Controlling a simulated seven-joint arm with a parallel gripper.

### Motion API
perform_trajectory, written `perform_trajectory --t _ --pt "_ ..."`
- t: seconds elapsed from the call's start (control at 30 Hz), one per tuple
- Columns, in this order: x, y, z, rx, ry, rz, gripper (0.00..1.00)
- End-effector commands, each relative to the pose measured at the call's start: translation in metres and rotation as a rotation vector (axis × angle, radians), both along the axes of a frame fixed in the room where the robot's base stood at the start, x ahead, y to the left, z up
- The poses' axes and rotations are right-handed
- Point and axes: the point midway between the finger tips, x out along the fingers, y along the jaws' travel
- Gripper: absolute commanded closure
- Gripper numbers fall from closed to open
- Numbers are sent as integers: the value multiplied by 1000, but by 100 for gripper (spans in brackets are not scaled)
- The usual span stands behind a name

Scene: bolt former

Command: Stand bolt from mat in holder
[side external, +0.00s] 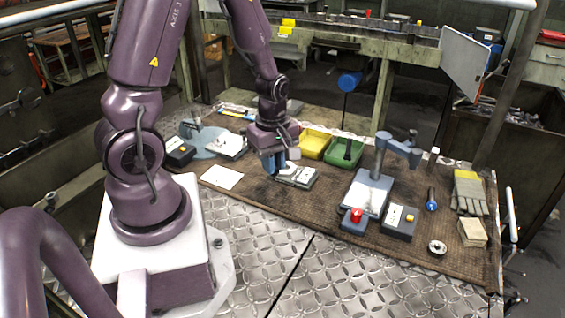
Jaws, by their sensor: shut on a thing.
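My gripper (273,162) points down low over the brown mat (330,222) in the middle of the bench. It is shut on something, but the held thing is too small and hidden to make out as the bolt. A grey block-like fixture (297,177) lies on the mat just right of the fingertips, very close to them. I cannot tell whether this is the holder, or whether the fingers touch it. No bolt shows clearly elsewhere on the mat.
Yellow (314,141) and green (343,154) bins stand behind right. A grey press-like stand (378,170), a red-button box (354,219), a black box (399,221), a blue-ended tool (431,201), a ring (437,247) and gloves (468,191) fill the right. White paper (221,177) lies left.

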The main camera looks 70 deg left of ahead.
Motion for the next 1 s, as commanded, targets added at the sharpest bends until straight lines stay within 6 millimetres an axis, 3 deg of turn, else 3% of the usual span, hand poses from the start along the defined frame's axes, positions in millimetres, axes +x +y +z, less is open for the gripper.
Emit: perform_trajectory --t 0.2,0.37,0.57,1.0 --pt "28 78 -33 -1 2 65 100" --pt "49 114 -43 1 -2 20 100" --pt "65 124 -38 0 -1 -61 100" --pt "64 122 -69 0 1 -72 100"
